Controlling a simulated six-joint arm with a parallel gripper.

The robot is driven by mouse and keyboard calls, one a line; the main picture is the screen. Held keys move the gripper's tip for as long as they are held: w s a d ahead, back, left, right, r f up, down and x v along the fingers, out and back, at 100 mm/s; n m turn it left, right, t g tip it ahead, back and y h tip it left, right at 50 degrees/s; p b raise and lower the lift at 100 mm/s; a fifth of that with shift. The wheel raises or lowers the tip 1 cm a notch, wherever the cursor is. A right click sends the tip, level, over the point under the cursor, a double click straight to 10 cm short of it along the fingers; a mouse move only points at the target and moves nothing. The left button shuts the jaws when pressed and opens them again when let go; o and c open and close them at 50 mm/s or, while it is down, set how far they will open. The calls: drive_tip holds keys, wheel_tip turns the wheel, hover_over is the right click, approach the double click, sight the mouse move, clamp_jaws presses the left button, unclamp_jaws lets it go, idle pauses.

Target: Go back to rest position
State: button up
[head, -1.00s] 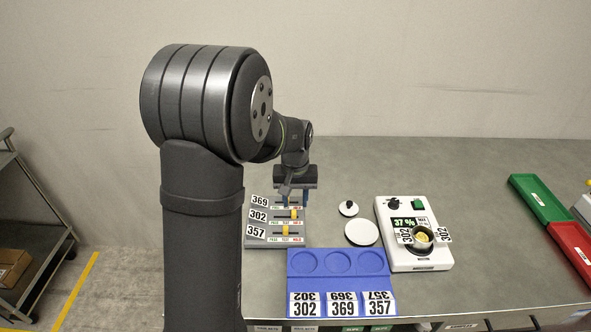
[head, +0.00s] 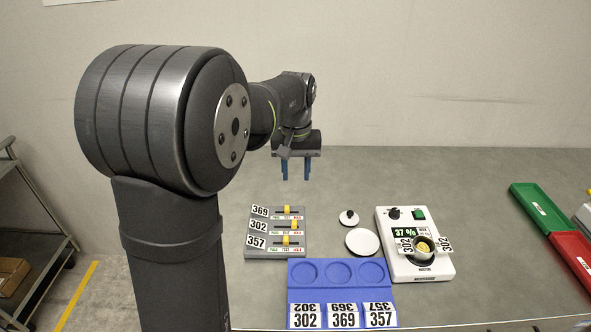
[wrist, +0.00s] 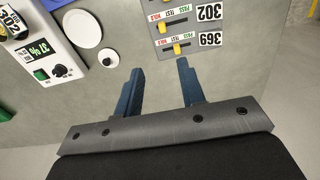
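My gripper (head: 297,170) is open and empty, with its two blue fingers pointing down over the grey table behind the slider panel. In the wrist view my gripper (wrist: 160,85) shows its fingers well apart with bare table between them. The grey slider panel (head: 264,255) has rows labelled 369, 302 and 357, each with a yellow slider. The slider panel (wrist: 228,20) also shows in the wrist view, beyond the fingertips and apart from them.
A white device (head: 387,222) reading 37 % holds a cup (head: 423,247) with 302 tags. A blue tray (head: 372,293) with empty round recesses stands at the front. A white disc (head: 362,242) and a small knobbed lid (head: 348,217) lie between. Green (head: 540,208) and red (head: 578,255) trays are at right.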

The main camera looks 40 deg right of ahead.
sight(294, 222)
idle(0.3)
wheel_tip(294, 222, down, 18)
drive_tip(key=shift+w+a+r, duration=0.1)
drive_tip(key=shift+r, duration=0.1)
drive_tip(key=shift+w+a, duration=0.1)
drive_tip(key=shift+w, duration=0.05)
idle(0.3)
